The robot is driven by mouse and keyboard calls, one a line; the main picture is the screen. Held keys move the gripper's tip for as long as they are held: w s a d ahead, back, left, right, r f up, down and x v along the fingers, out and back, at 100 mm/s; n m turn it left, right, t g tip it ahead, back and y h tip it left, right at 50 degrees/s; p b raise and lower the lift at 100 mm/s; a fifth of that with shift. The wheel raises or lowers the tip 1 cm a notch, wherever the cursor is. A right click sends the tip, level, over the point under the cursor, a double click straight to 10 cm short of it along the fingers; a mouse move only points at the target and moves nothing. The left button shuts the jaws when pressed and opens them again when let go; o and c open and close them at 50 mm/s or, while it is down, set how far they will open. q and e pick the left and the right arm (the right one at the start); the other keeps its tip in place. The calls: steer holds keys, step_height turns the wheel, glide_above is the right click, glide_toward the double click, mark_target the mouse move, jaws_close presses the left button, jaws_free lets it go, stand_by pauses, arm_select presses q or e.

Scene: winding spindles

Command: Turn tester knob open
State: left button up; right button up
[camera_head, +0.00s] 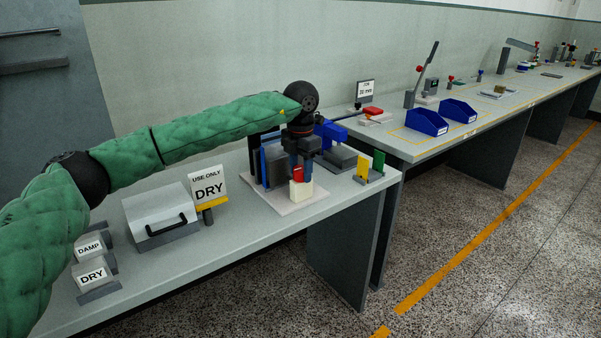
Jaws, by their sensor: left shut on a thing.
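My left gripper (301,168) points down at the pale base plate (262,193) on the near bench. Its fingers are shut around a small red piece, which looks like the tester knob (298,173). The knob sits on top of a small cream block (301,190), and the fingers hide part of it. The knob's turn angle is too small to tell. Dark and blue upright plates (273,165) stand just left of the gripper. My right gripper is not in view.
A grey box with a black handle (160,215), a "USE ONLY DRY" sign (207,187) and DAMP and DRY blocks (92,272) stand to the left. Yellow and green plates (370,167) stand right of the gripper. Blue bins (426,122) sit on the far bench.

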arm_select(q)
steer(key=n+b, duration=0.1)
steer(key=n, duration=0.4)
steer(key=shift+n, duration=0.3)
steer(key=n, duration=0.3)
steer(key=shift+d+n+b, duration=0.1)
steer(key=shift+n+b, duration=0.2)
steer(key=shift+b, duration=0.1)
steer(key=n, duration=0.3)
steer(key=shift+n, duration=0.3)
steer(key=shift+n+b, duration=0.3)
steer(key=shift+n, duration=0.2)
steer(key=n, duration=0.3)
steer(key=shift+r+n, duration=0.1)
steer(key=shift+n, duration=0.9)
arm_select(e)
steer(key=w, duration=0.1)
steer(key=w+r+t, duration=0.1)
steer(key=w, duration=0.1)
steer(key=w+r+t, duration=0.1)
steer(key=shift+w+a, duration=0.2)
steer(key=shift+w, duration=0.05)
arm_select(q)
steer(key=shift+w, duration=0.1)
steer(key=o, duration=1)
steer(key=shift+c, duration=0.2)
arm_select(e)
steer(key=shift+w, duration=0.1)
